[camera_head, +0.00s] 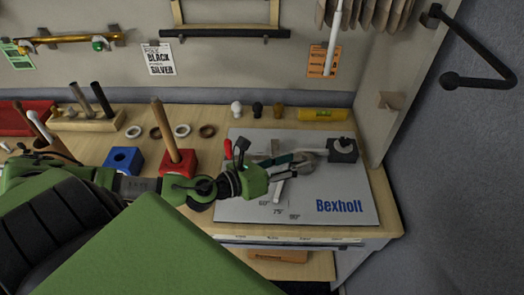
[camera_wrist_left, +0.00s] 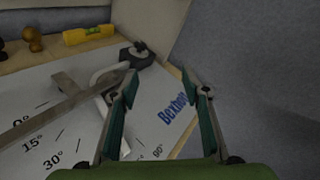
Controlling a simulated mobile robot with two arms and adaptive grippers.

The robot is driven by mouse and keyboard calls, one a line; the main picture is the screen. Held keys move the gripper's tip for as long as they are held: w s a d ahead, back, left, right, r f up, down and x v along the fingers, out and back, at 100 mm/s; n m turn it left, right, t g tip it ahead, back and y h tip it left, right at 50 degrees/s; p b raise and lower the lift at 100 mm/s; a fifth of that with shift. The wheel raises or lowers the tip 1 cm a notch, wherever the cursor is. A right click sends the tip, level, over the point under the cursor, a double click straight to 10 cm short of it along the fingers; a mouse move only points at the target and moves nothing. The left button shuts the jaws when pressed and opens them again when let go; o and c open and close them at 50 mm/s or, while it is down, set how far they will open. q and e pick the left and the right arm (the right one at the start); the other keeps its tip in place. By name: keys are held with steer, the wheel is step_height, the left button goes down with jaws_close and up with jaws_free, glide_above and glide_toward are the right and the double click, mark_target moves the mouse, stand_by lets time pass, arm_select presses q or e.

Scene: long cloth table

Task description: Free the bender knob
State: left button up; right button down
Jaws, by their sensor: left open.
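The bender sits on a grey plate (camera_head: 345,190) marked "Bexholt" with angle lines. A dark block with a rounded knob (camera_head: 342,146) stands at the plate's far right corner; it also shows in the left wrist view (camera_wrist_left: 138,52), beyond the fingertips. A pale metal lever (camera_head: 279,187) and a grey bar (camera_wrist_left: 65,108) lie over the plate, partly hidden by my gripper. My left gripper (camera_head: 306,163) is open above the plate, its fingers pointing toward the block. In the wrist view nothing is clasped between its fingers (camera_wrist_left: 160,82). My right gripper is not in view.
A yellow level (camera_head: 323,114) and several small knobs lie behind the plate. A red block with a wooden peg (camera_head: 178,160) and a blue block (camera_head: 123,160) stand left. A panel (camera_head: 405,80) and black wall hook (camera_head: 475,65) are at right.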

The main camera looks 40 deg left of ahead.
arm_select(q)
steer(key=s+a+f+n+g+y, duration=0.1)
steer(key=n+y, duration=0.7)
steer(key=n, duration=1.2)
steer(key=s+a+f, duration=0.1)
steer(key=a+f, duration=0.1)
steer(key=a, duration=0.1)
steer(key=shift+s+a+f+g, duration=0.2)
steer(key=shift+f+g, duration=0.1)
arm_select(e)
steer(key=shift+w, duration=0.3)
arm_select(q)
steer(key=shift+w, duration=0.1)
